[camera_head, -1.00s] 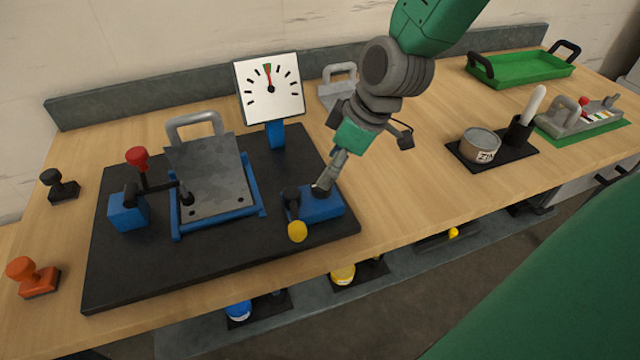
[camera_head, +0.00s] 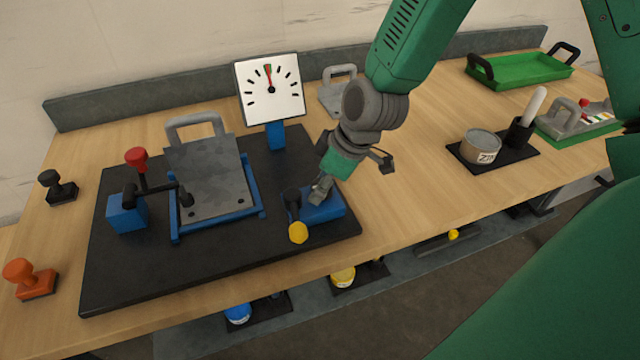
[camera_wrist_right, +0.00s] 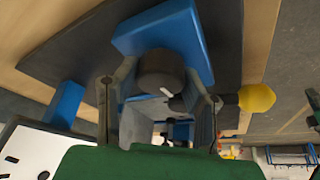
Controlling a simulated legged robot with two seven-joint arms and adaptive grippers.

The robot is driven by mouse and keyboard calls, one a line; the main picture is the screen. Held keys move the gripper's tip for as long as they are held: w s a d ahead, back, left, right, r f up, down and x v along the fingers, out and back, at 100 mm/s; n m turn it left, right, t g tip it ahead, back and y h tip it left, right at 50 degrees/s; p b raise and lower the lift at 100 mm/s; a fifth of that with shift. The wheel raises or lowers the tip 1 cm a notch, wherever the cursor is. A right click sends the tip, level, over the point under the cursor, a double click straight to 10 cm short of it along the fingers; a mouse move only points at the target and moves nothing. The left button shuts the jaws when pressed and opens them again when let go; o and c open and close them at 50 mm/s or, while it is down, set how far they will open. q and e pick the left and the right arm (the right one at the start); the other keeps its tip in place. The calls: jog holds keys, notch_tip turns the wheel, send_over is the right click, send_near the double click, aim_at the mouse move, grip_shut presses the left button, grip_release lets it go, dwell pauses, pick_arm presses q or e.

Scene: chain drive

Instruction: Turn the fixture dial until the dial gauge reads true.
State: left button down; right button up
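The white dial gauge (camera_head: 285,100) stands on a blue post at the back of the black base board. Its red needle points almost straight up, close to a green mark. A dark round knob (camera_head: 291,195) with a yellow-ended handle (camera_head: 298,232) sits at the blue block (camera_head: 325,208), front right on the board. My right gripper (camera_head: 318,192) is low over this block, pointing down. In the right wrist view, its fingers stand apart on either side of the dark knob (camera_wrist_right: 160,72), which bears a white mark; I see gaps beside it. My left gripper is out of view.
A grey plate (camera_head: 212,180) with a handle sits in a blue frame, beside a red-knobbed clamp (camera_head: 137,157). Stamps stand at the far left. A tin (camera_head: 481,146) and a green tray (camera_head: 520,68) stand right. Wood is clear right of the board.

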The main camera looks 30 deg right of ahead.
jog(key=shift+s+d+r+m+h+p, duration=0.1)
jog(key=shift+m+h+p, duration=0.2)
jog(key=shift+m+p, duration=0.55)
jog(key=shift+m+t+h+p, duration=0.3)
jog(key=shift+m+t, duration=0.1)
jog(key=shift+m, duration=0.55)
jog(key=o, duration=1.1)
jog(key=shift+o, duration=0.2)
